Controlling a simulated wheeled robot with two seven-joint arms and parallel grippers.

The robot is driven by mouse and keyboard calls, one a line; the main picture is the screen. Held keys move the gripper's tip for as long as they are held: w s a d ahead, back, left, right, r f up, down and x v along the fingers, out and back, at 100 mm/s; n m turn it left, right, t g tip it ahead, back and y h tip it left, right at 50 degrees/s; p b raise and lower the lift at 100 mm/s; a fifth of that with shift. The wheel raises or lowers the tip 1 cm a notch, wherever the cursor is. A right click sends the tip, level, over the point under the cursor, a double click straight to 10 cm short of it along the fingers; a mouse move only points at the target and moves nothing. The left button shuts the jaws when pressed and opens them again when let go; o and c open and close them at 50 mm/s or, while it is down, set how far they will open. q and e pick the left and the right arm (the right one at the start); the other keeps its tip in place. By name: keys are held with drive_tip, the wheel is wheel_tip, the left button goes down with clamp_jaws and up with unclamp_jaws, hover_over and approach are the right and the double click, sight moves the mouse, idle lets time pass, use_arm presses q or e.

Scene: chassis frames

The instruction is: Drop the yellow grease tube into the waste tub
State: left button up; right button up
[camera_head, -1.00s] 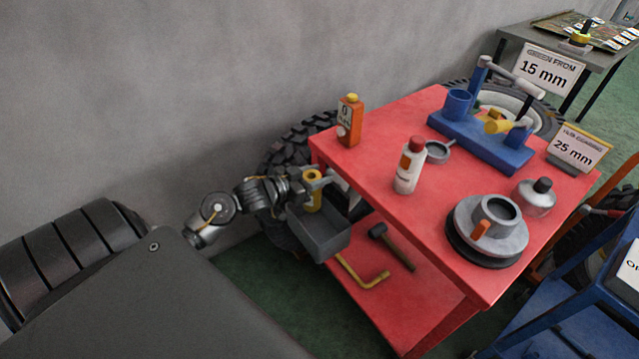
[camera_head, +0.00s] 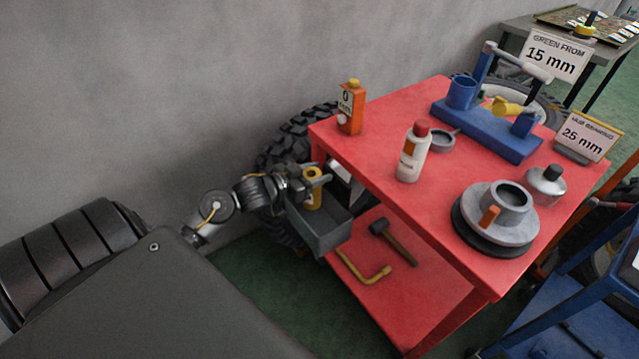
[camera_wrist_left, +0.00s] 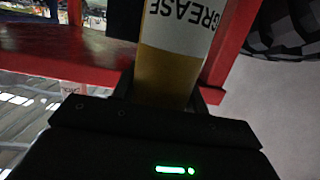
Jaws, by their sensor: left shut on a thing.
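The yellow grease tube (camera_head: 312,197) is upright, its lower part reaching down to the opening of the grey waste tub (camera_head: 326,239). The tub hangs at the near left side of the red cart. My left gripper (camera_head: 314,174) is shut on the tube's upper part. In the left wrist view the tube (camera_wrist_left: 168,72), with a white label reading GREASE, sits between the dark fingers. I cannot tell whether the tube touches the tub. My right gripper is not in view.
The red cart (camera_head: 440,225) carries an orange bottle (camera_head: 350,108), a white bottle with a red cap (camera_head: 414,152), a grey disc part (camera_head: 497,217) and a blue fixture (camera_head: 487,130). A hammer (camera_head: 392,240) and a bent yellow bar (camera_head: 362,268) lie on its lower shelf.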

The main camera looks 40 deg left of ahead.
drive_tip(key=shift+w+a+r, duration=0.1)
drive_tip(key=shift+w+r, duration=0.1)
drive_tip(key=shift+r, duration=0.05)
use_arm(q)
drive_tip(key=o, duration=1.5)
drive_tip(key=shift+f, duration=0.1)
drive_tip(key=shift+s, duration=0.1)
drive_tip(key=shift+s+a, duration=0.1)
drive_tip(key=shift+s, duration=0.15)
drive_tip(key=v, duration=1)
drive_tip(key=shift+p, duration=0.3)
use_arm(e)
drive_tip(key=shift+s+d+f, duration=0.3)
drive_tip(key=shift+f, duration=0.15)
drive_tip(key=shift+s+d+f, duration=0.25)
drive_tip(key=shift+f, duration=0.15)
